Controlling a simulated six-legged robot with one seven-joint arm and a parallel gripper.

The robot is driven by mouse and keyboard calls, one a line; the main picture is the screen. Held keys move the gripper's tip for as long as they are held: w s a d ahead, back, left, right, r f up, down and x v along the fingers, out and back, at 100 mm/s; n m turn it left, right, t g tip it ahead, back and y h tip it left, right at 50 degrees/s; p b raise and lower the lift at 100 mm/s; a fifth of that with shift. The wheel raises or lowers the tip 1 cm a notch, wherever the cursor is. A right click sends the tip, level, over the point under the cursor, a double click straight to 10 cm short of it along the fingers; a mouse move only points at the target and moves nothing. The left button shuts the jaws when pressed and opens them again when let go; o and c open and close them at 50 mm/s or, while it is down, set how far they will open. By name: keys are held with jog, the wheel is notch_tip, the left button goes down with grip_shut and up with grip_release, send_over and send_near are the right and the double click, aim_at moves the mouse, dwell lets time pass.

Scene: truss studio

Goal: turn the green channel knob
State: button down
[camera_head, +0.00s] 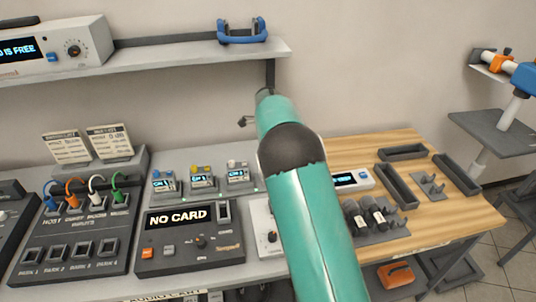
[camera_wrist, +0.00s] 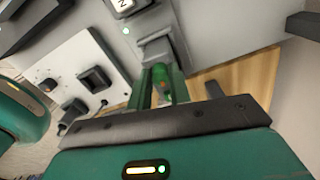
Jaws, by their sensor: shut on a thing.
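In the wrist view, my gripper (camera_wrist: 161,88) is shut, with its two green fingers on either side of the green channel knob (camera_wrist: 160,72). The knob sits at the end of a small grey box (camera_wrist: 156,42) and is partly covered by the fingers. In the head view my arm hides the gripper and the green knob. Three channel boxes show left of the arm, with a blue knob (camera_head: 155,174), a yellow knob (camera_head: 194,169) and a white knob (camera_head: 232,163). I cannot tell how far the green knob is turned.
A dark unit reading "NO CARD" (camera_head: 189,239) and a patch panel with coloured plugs (camera_head: 78,232) stand at the left. A white panel (camera_head: 263,226) is beside my arm. A wooden table (camera_head: 410,165) with dark trays is at right. A shelf (camera_head: 180,53) runs above.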

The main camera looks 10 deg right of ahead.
jog(key=c, duration=1.3)
grip_release()
notch_tip(320, 180, up, 14)
jog(key=shift+f, duration=0.1)
jog(key=s+d+r+n+t+y, duration=0.1)
jog(key=s+r+n, duration=0.35)
jog(key=s, duration=0.45)
jog(key=s+d+r+n+t, duration=0.15)
jog(key=s+r+n, duration=0.35)
jog(key=s, duration=0.5)
jog(key=s+f+n+t, duration=0.1)
jog(key=s+f+n, duration=0.1)
jog(key=s, duration=0.5)
jog(key=s+a+f+n+t, duration=0.1)
jog(key=s+f+n, duration=0.1)
jog(key=s+n, duration=0.3)
jog(key=s+a+f+n+t+h, duration=0.1)
jog(key=s+f+n, duration=0.1)
jog(key=s, duration=0.8)
jog(key=shift+s+n, duration=0.35)
jog(key=shift+n, duration=0.5)
